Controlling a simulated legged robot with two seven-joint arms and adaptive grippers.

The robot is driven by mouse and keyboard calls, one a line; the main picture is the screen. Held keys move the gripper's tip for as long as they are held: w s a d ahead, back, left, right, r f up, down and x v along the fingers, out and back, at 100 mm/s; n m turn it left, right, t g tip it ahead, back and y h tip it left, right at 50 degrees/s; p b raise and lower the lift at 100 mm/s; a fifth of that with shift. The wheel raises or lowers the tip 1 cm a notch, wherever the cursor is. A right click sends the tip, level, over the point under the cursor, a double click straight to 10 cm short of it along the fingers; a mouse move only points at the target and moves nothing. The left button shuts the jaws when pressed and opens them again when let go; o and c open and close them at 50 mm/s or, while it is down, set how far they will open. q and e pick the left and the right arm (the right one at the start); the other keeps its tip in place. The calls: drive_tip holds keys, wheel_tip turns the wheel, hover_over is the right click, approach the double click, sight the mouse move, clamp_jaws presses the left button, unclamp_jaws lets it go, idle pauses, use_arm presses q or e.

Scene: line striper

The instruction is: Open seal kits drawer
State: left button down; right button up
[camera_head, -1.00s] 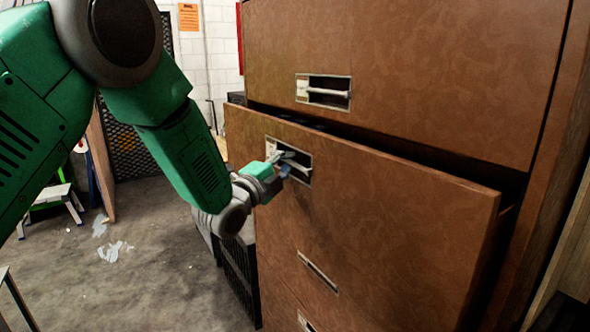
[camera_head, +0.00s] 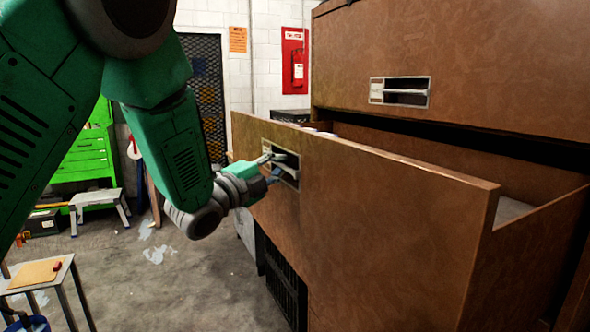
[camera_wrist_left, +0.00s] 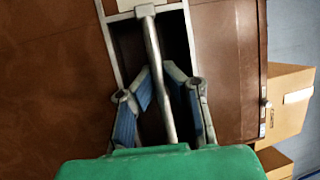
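The brown drawer (camera_head: 375,215) stands well out from its cabinet in the head view, its interior partly visible behind the front panel. Its recessed metal handle (camera_head: 288,168) is near the left end of the front. My left gripper (camera_head: 270,166) is at this handle. In the left wrist view, the fingers (camera_wrist_left: 159,75) close in from both sides around the handle bar (camera_wrist_left: 155,50), shut on it. A pale label edge shows at the top there, with no readable text. My right gripper is not in view.
A closed upper drawer (camera_head: 460,60) sits above the open one. A small table (camera_head: 40,275) stands at lower left, a green tool chest (camera_head: 85,158) behind. Open floor (camera_head: 180,285) lies left of the cabinet. Cardboard boxes (camera_wrist_left: 285,105) show in the left wrist view.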

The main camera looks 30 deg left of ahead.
use_arm(q)
drive_tip(key=shift+s+a+f, duration=0.35)
drive_tip(key=shift+s+a, duration=0.2)
drive_tip(key=shift+s, duration=0.25)
drive_tip(key=c, duration=1.9)
unclamp_jaws()
drive_tip(key=shift+w+d, duration=0.1)
drive_tip(key=shift+r, duration=0.15)
drive_tip(key=v, duration=1.2)
drive_tip(key=shift+r, duration=0.1)
